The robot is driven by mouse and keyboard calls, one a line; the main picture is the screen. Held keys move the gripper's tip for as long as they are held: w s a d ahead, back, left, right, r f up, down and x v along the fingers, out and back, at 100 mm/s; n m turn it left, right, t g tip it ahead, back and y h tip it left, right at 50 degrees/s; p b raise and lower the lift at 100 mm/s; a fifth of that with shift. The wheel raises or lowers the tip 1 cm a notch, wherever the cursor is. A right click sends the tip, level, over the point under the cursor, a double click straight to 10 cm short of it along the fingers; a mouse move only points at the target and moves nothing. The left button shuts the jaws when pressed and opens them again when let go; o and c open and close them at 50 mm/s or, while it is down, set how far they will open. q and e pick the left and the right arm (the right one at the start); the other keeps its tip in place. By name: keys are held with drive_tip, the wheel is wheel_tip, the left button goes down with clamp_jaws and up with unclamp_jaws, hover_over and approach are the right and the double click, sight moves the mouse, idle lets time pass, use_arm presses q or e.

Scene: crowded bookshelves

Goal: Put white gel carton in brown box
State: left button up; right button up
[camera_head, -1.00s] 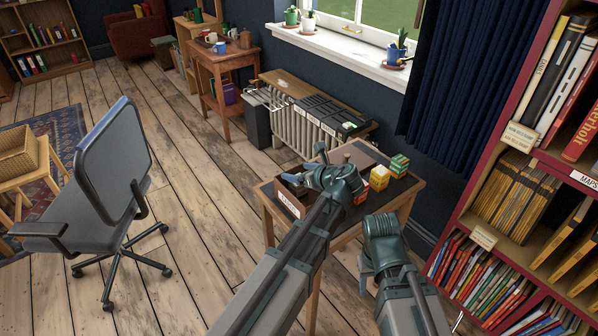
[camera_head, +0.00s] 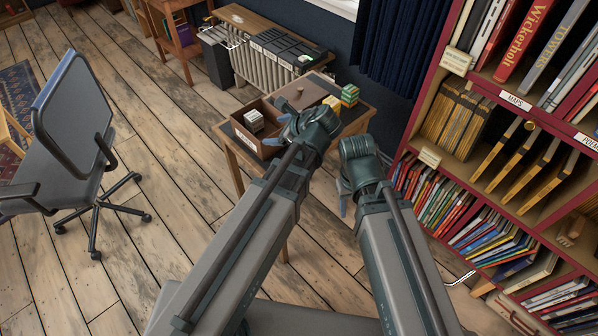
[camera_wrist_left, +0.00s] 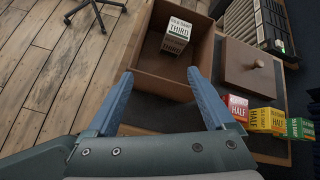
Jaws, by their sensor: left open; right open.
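In the left wrist view the carton (camera_wrist_left: 177,35) is near the far wall of the box (camera_wrist_left: 145,57), apart from my fingers. My left gripper (camera_wrist_left: 160,77) is open and empty, its blue fingers over the near side of the box. In the head view my left gripper (camera_head: 278,129) is at the box's right side, partly hiding it. My right gripper (camera_head: 343,192) hangs in front of the small table, away from the box; its jaws are poorly seen.
A brown lid with a knob (camera_wrist_left: 248,67) lies beside the box. Red, yellow and green HALF cartons (camera_wrist_left: 265,120) stand right of it on the table. A full bookshelf (camera_head: 440,160) is on the right, an office chair (camera_head: 70,125) on the left.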

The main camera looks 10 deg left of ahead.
use_arm(q)
drive_tip(key=s+d+f+n+g+h, duration=0.3)
drive_tip(key=s+d+f+n, duration=0.1)
drive_tip(key=s+n, duration=0.4)
drive_tip(key=s+d+f+n+g+h, duration=0.3)
drive_tip(key=s+d+n+h, duration=0.1)
drive_tip(key=s+d+n, duration=0.3)
drive_tip(key=shift+s+d+f+n, duration=0.3)
drive_tip(key=shift+s+f+n, duration=0.05)
drive_tip(key=shift+s+n, duration=0.6)
drive_tip(key=shift+r, duration=0.1)
wheel_tip(320, 180, up, 9)
drive_tip(key=p, duration=0.9)
